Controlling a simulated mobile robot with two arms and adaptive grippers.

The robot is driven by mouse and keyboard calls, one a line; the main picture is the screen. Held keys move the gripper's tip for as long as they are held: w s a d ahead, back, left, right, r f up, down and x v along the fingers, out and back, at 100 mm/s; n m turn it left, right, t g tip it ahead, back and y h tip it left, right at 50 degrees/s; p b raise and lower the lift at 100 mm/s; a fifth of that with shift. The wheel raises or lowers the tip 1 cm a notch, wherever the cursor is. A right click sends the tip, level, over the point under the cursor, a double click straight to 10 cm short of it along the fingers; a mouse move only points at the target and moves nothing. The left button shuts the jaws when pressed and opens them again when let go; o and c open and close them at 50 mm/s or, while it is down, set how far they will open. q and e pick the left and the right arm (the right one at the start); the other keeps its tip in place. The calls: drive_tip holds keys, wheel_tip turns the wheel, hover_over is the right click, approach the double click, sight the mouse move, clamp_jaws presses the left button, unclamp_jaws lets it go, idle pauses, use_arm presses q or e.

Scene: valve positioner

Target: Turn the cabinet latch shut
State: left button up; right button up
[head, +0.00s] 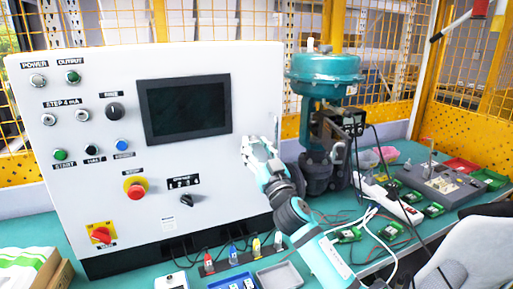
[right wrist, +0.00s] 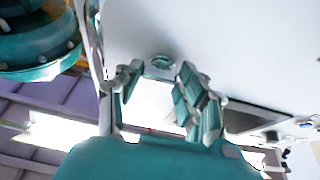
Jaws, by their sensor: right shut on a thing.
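The white control cabinet (head: 215,160) stands at the left and middle of the head view. My right gripper (head: 262,148) is at the right part of its front face and covers the latch there. In the right wrist view, the small round metal latch (right wrist: 160,66) sits on the cabinet's pale face between the fingertips of my right gripper (right wrist: 158,80). The right gripper is shut on the latch, with the two fingers on either side of it. The latch's exact angle is too small to tell. My left gripper is not in view.
A teal valve actuator (head: 325,75) stands close to the right of the cabinet. Cables and green circuit boards (head: 390,231) lie on the teal bench to the right. The cabinet face carries a dark screen (head: 187,108) and a red stop button (head: 136,191).

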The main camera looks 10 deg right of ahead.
drive_tip(key=shift+n, duration=0.3)
drive_tip(key=n+y+p, duration=0.1)
drive_tip(key=n+p, duration=0.1)
drive_tip(key=n, duration=0.1)
drive_tip(key=n+y+p, duration=0.1)
drive_tip(key=shift+d+r+n+g+y, duration=0.2)
drive_tip(key=shift+r+n+g+y, duration=0.1)
drive_tip(key=shift+n+g, duration=0.1)
drive_tip(key=n+g+y+p, duration=0.1)
drive_tip(key=n+p, duration=0.3)
drive_tip(key=n, duration=0.1)
drive_tip(key=n+g+y+p, duration=0.1)
drive_tip(key=n+g+p, duration=0.1)
drive_tip(key=n+p, duration=0.3)
drive_tip(key=n+g+y+p, duration=0.1)
drive_tip(key=n+g+p, duration=0.1)
drive_tip(key=n+p, duration=0.3)
drive_tip(key=shift+d+r, duration=0.2)
drive_tip(key=shift+r, duration=0.1)
drive_tip(key=shift+w+n+g+p, duration=0.1)
drive_tip(key=shift+n+g+p, duration=0.4)
drive_tip(key=shift+n+p, duration=0.35)
drive_tip(key=shift+f+n+p, duration=0.2)
drive_tip(key=shift+n+p, duration=0.05)
drive_tip(key=shift+p, duration=0.05)
drive_tip(key=o, duration=0.9)
